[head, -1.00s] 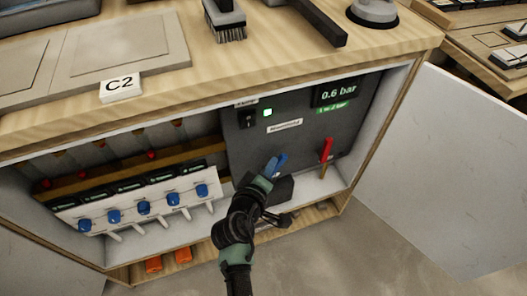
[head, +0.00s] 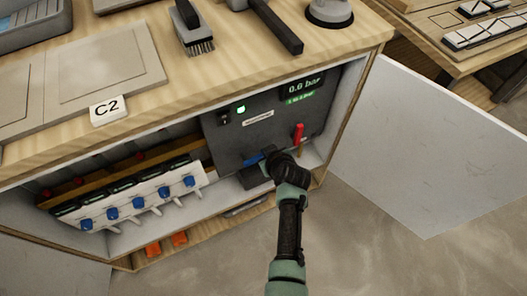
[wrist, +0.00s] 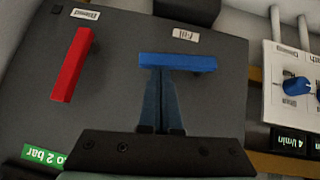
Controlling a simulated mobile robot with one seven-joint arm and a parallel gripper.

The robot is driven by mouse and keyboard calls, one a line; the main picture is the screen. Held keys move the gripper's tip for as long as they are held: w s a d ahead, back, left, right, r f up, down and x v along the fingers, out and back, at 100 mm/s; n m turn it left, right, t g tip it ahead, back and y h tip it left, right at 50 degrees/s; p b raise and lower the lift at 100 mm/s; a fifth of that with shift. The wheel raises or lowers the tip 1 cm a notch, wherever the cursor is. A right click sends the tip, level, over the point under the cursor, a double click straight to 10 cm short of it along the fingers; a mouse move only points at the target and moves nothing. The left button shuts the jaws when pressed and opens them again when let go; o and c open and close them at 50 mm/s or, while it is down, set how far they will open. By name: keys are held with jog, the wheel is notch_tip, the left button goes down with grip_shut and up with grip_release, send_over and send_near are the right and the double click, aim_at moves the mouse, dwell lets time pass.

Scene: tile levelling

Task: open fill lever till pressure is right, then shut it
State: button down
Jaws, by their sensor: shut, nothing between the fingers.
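The blue fill lever (wrist: 178,62) lies crosswise on the dark panel in the wrist view, under a label reading "Fill". In the head view the blue lever (head: 252,161) is partly hidden by my gripper (head: 270,155). My gripper (wrist: 160,72) is shut and empty, its fingertips at the lever's side, apparently touching it. The red lever (wrist: 71,64), labelled like "Bleed", stands at right angles to the blue one. It is upright in the head view (head: 298,134). The pressure display (head: 302,85) reads about 0.6 bar, blurred. A green text strip (wrist: 43,155) ends "to 2 bar".
A green lamp (head: 241,109) glows on the panel beside a black switch (head: 224,117). A white manifold (head: 140,203) with several blue knobs fills the cabinet's left. The open white door (head: 430,150) stands at right. A worktop (head: 230,66) overhangs the panel.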

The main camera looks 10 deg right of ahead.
jog(key=shift+d+f+b, duration=0.3)
jog(key=shift+f+b, duration=0.25)
jog(key=shift+b, duration=0.1)
jog(key=shift+w, duration=0.1)
jog(key=s+d+r+p, duration=0.2)
jog(key=s+r+p, duration=0.4)
jog(key=r, duration=0.5)
jog(key=shift+s+d, duration=0.2)
jog(key=shift+s, duration=0.15)
jog(key=shift+s, duration=0.1)
dwell(0.4)
